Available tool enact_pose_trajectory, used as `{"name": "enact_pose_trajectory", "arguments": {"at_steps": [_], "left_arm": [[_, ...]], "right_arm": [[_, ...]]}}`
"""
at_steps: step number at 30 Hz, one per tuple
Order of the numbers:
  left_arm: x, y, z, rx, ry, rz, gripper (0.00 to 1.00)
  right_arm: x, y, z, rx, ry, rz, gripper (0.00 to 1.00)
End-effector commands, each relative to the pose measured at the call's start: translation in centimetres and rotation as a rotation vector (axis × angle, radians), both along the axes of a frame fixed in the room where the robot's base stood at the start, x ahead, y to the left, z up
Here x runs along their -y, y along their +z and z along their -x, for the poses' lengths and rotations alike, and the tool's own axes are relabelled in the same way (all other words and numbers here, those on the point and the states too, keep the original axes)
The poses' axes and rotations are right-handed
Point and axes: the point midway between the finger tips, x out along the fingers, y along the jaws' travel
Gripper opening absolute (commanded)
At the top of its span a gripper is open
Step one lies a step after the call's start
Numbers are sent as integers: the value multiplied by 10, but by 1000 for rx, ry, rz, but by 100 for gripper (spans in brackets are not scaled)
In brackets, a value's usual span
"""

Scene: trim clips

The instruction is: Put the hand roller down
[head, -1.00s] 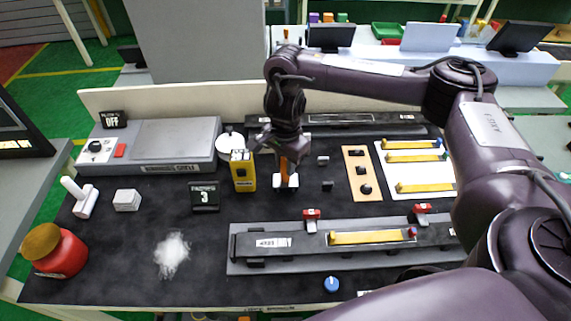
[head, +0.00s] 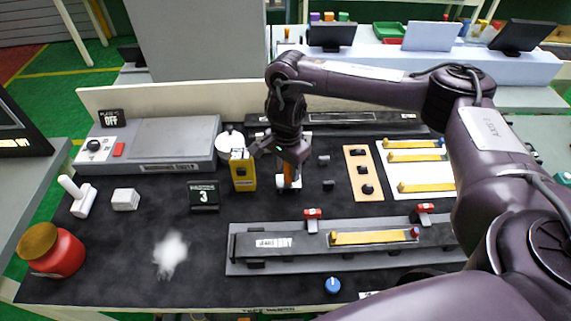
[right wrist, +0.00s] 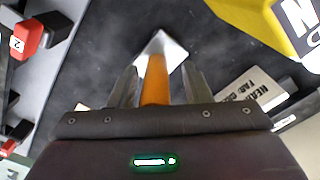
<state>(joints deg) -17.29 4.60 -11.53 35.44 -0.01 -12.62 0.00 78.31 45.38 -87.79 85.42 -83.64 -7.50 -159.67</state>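The hand roller has an orange handle (head: 288,178) and a pale head; it stands about upright on the dark mat, right of the yellow box. In the right wrist view the handle (right wrist: 155,80) runs between my fingers to a pale, diamond-shaped piece (right wrist: 163,48). My right gripper (head: 288,168) is directly above it, pointing down. In the right wrist view its fingers (right wrist: 160,88) are apart, one on each side of the handle, with gaps showing. Whether the roller rests on a holder or on the mat is hard to tell. My left gripper is not in view.
A grey fixture with red clamps (head: 313,214) lies in front. A tan strip with black knobs (head: 357,158) lies to the right. The mat's left front holds white powder (head: 171,254).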

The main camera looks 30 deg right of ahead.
Motion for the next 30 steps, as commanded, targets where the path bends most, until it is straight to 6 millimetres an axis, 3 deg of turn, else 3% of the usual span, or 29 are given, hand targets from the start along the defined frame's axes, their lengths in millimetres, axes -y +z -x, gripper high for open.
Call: {"name": "enact_pose_trajectory", "arguments": {"at_steps": [11, 13, 30], "left_arm": [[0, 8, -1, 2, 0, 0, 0], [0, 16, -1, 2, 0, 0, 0], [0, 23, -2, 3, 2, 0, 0]], "right_arm": [[-1, 11, -2, 7, 0, -2, 44], [-1, 21, -2, 8, 0, -3, 44], [-1, 118, -4, 11, 1, -2, 44]]}}
